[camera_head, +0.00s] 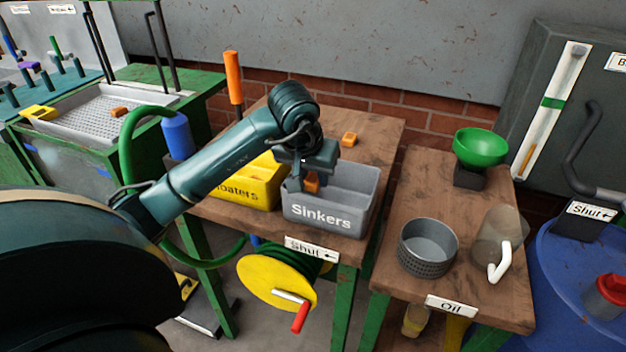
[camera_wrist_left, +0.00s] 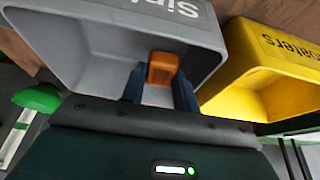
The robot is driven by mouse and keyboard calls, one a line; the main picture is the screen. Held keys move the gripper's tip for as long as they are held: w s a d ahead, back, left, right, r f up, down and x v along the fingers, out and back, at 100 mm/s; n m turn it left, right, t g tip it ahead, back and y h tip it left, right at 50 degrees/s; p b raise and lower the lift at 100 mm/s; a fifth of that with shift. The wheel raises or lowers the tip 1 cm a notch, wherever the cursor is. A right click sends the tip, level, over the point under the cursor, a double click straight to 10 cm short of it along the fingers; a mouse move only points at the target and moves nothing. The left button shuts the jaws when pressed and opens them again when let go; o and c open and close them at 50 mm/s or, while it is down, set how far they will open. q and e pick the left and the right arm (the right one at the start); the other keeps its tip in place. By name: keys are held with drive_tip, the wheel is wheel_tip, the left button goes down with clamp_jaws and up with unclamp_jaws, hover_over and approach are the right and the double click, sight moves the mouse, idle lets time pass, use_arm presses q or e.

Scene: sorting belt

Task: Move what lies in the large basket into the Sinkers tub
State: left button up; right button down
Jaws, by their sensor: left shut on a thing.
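My left gripper (camera_head: 310,186) is shut on an orange block (camera_head: 312,181). It holds the block over the mouth of the grey Sinkers tub (camera_head: 322,217). In the left wrist view the orange block (camera_wrist_left: 163,68) sits between the two dark fingers, with the grey tub (camera_wrist_left: 55,45) around and behind it. I cannot tell how far the block is above the tub floor. A round grey perforated basket (camera_head: 427,262) stands on the right table and looks empty inside. My right gripper is not in view.
The yellow Floaters tub (camera_head: 257,190) stands directly left of the Sinkers tub. Another orange block (camera_head: 349,139) lies on the table behind. A clear jug (camera_head: 497,238) and a green bowl (camera_head: 479,148) are on the right table. A perforated tray (camera_head: 90,125) is at the left.

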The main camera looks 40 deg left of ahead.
use_arm(q)
drive_tip(key=shift+f, duration=0.7)
drive_tip(key=shift+f+b, duration=0.6)
drive_tip(key=shift+f, duration=0.05)
drive_tip(key=o, duration=0.7)
drive_tip(key=shift+r, duration=0.1)
